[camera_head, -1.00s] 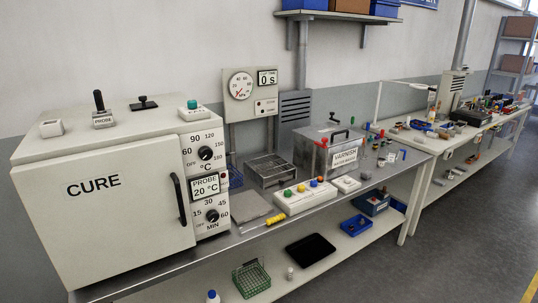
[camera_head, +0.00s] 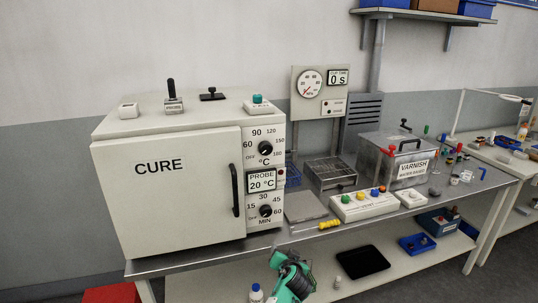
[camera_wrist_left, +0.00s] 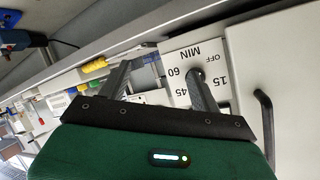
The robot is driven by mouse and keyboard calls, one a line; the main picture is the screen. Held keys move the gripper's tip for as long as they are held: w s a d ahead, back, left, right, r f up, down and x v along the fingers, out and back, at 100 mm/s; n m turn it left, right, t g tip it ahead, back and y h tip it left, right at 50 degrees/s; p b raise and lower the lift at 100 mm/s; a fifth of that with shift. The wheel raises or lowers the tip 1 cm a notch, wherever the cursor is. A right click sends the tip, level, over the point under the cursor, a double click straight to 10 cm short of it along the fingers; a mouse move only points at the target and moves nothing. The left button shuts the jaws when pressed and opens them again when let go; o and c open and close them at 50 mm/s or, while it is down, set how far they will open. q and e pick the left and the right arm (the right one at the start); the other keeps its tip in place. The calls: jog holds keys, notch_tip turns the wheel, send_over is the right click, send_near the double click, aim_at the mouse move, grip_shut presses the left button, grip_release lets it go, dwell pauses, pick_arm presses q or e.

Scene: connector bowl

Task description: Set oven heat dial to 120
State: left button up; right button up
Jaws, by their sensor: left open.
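The white oven (camera_head: 165,190) marked CURE stands at the left of the bench in the head view. Its heat dial (camera_head: 265,148), a black knob marked °C, sits at the top of the right-hand panel; the scale label 120 is at its upper right. Its pointer is too small to read surely. The probe display (camera_head: 262,181) below reads 20 °C. My left gripper (camera_head: 289,262) is low in front of the bench, below the panel. In the left wrist view its open fingers (camera_wrist_left: 158,75) are empty, and one finger partly covers the MIN dial (camera_wrist_left: 197,74).
The MIN dial (camera_head: 266,211) is below the probe display. The black door handle (camera_head: 235,190) sticks out left of the panel. The space before the panel looks clear.

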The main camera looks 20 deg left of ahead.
pick_arm(q)
notch_tip(320, 180, up, 18)
jog(key=w+n+t+y, duration=0.2)
jog(key=w+n+y, duration=0.1)
jog(key=n+y, duration=0.2)
send_near(266, 151)
jog(key=p+x, duration=0.4)
jog(key=x, duration=0.3)
jog(key=shift+w+r, duration=0.15)
jog(key=shift+w+a, duration=0.4)
jog(key=shift+w, duration=0.15)
pick_arm(e)
jog(key=shift+s+d+r, duration=0.1)
jog(key=shift+r, duration=1)
jog(key=shift+s+d+r, duration=0.1)
jog(key=shift+r, duration=1)
pick_arm(q)
jog(key=c, duration=1)
pick_arm(e)
jog(key=shift+d, duration=0.2)
